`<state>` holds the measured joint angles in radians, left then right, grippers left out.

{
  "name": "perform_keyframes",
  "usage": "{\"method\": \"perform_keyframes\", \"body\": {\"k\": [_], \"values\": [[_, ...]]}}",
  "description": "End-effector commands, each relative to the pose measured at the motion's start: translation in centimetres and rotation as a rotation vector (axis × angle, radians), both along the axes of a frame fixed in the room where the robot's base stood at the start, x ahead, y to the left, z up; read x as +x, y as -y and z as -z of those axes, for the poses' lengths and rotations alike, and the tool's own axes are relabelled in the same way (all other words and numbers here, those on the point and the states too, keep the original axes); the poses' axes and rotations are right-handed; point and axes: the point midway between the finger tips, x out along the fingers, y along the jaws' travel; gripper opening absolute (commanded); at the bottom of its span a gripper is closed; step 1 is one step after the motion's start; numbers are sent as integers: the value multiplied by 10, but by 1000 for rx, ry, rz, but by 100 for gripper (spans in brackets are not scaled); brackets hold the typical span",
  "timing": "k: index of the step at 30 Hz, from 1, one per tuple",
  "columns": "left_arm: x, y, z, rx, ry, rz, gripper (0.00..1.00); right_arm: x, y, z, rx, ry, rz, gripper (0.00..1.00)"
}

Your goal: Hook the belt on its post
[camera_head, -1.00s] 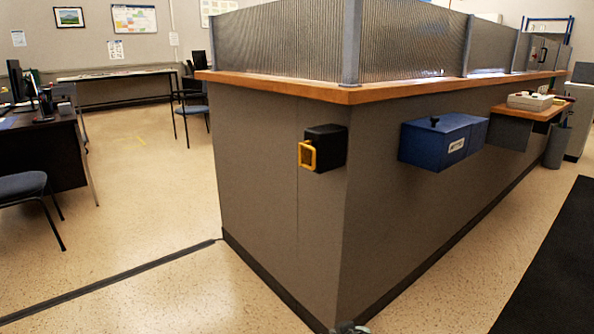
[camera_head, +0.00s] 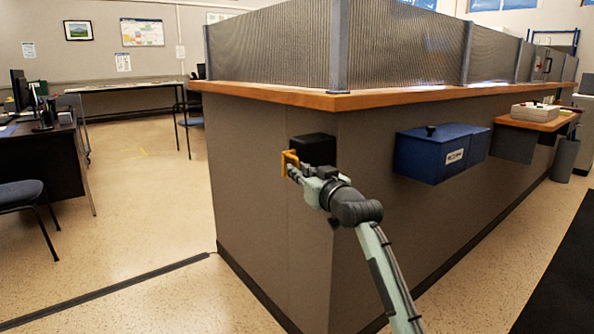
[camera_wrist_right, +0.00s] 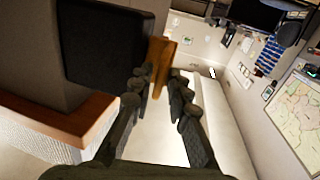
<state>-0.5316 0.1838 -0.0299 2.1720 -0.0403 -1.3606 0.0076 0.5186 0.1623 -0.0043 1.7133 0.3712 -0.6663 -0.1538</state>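The black belt housing (camera_head: 318,149) is fixed to the grey counter front near its corner. My right gripper (camera_head: 291,173) is at the loop. The black housing (camera_wrist_right: 108,42) is close on the left there. I cannot make out a post. My left gripper is not in view.
The wooden counter ledge (camera_head: 270,95) overhangs above the housing. A blue box (camera_head: 418,153) is mounted on the counter to the right. A chair (camera_head: 25,195) and dark desk (camera_head: 50,160) stand at left. Open floor (camera_head: 150,215) lies left of the counter.

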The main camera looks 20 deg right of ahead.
Motion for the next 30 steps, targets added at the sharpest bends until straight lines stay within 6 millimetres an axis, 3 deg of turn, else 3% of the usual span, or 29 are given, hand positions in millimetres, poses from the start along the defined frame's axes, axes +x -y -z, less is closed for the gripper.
{"method": "perform_keyframes", "body": {"k": [4,12,16,30], "values": [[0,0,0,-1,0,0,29,10,-2,0,-1,1,0,16],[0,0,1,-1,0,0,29,11,-2,1,-1,-1,-1,16],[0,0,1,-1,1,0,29,11,-2,1,-1,-1,0,0],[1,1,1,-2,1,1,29,11,-2,1,-1,-1,0,0]]}}
